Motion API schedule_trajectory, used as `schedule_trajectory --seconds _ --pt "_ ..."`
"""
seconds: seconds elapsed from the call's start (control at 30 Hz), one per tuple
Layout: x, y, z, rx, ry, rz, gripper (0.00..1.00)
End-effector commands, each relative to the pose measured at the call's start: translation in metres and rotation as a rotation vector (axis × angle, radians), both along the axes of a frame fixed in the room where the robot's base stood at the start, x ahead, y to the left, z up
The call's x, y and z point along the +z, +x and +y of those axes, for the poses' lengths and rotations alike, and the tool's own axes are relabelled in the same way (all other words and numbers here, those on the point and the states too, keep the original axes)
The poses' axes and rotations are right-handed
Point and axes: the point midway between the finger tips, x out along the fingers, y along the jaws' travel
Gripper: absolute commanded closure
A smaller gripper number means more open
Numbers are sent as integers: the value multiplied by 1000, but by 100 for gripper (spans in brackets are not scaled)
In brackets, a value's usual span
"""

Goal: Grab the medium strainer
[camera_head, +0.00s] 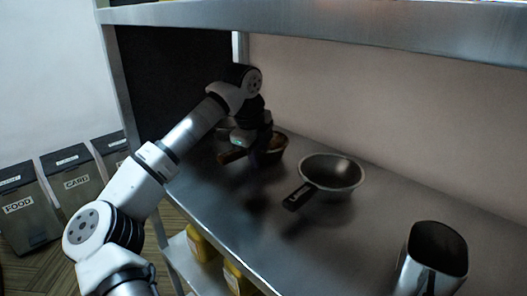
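A round metal pan-shaped vessel (332,172) with a black handle stands on the steel counter, its handle pointing to the front left. It may be a strainer; no mesh can be made out. A second, darker round vessel (276,148) with a brownish inside sits behind and left of it, partly hidden by my gripper. I cannot tell which of the two is the medium strainer. My gripper (256,157) points down at the second vessel, over its handle side. Its fingers are dark and small, so I cannot tell whether they are open, shut or touching anything.
The steel counter (240,225) is clear in front of the vessels. A tall metal container (434,262) stands at the front right. A steel shelf (330,25) hangs above, and a wall closes the back. Labelled bins (75,180) stand on the floor at left.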

Motion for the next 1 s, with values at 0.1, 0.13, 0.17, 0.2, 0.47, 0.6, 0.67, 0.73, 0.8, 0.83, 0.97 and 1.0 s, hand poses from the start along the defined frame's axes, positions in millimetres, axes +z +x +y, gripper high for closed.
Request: schedule_trajectory --seconds 0.1,0.13,0.17,0.2,0.47,0.6,0.67,0.73,0.8,0.83,0.97,1.0 --pt "0 0 0 0 0 0 92" --pt "0 0 0 0 0 0 96" --pt "0 0 0 0 0 0 99" --pt "0 0 0 0 0 0 100" --pt "1 0 0 0 0 0 100" --pt "1 0 0 0 0 0 100" --pt "3 0 0 -1 1 -1 100" --pt "8 0 0 0 2 -2 100" --pt "14 0 0 1 1 -2 100" --pt "18 0 0 1 1 -3 100" --pt "37 0 0 1 2 -4 100" --pt "35 -4 6 4 1 -2 100"
